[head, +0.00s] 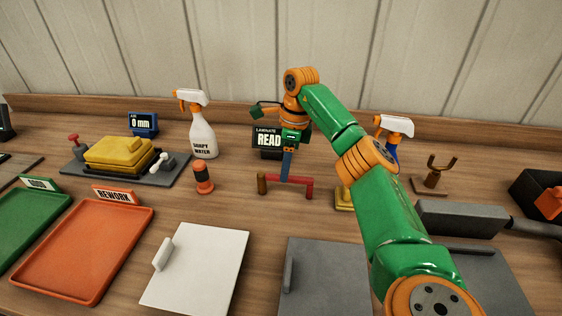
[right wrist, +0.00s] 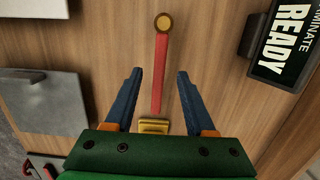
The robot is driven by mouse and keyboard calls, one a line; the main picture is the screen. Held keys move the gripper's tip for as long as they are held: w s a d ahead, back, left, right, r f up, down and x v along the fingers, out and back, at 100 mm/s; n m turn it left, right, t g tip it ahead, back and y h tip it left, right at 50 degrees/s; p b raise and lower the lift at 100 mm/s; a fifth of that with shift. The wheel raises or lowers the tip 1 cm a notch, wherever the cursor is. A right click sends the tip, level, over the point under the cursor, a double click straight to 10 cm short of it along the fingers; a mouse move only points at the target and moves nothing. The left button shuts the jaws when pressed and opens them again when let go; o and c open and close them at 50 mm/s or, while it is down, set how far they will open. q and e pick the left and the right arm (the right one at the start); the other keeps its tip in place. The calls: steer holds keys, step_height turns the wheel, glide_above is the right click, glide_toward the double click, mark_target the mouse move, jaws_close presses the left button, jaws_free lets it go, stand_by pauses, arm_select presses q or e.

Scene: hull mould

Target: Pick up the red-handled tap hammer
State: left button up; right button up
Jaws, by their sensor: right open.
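The tap hammer's red handle (head: 291,181) runs level above the wooden bench in the middle of the head view, with its brass head (head: 262,184) upright at the left end. In the right wrist view the round brass head (right wrist: 163,22) is at the top and the red handle (right wrist: 158,75) runs down from it. My right gripper (head: 286,177) is open and points down over the handle. In the right wrist view its two blue fingers (right wrist: 159,76) lie either side of the handle, with a gap on each side. My left gripper is not in view.
A yellow block (head: 344,199) stands right of the hammer, partly behind my right arm. A READY display (head: 268,141) is behind it, and an orange-and-black cylinder (head: 203,177) is to the left. A white plate (head: 205,265) and a grey plate (head: 325,270) lie in front.

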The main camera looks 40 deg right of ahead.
mark_target(284, 195)
steer(key=shift+w+d+f, duration=0.1)
steer(key=shift+w+f, duration=0.05)
steer(key=shift+f, duration=0.15)
steer(key=f, duration=0.4)
steer(key=f+p, duration=0.1)
steer(key=f, duration=0.1)
steer(key=shift+a, duration=0.35)
steer(key=shift+w+f, duration=0.1)
steer(key=shift+f, duration=0.1)
steer(key=shift+r, duration=0.1)
jaws_close()
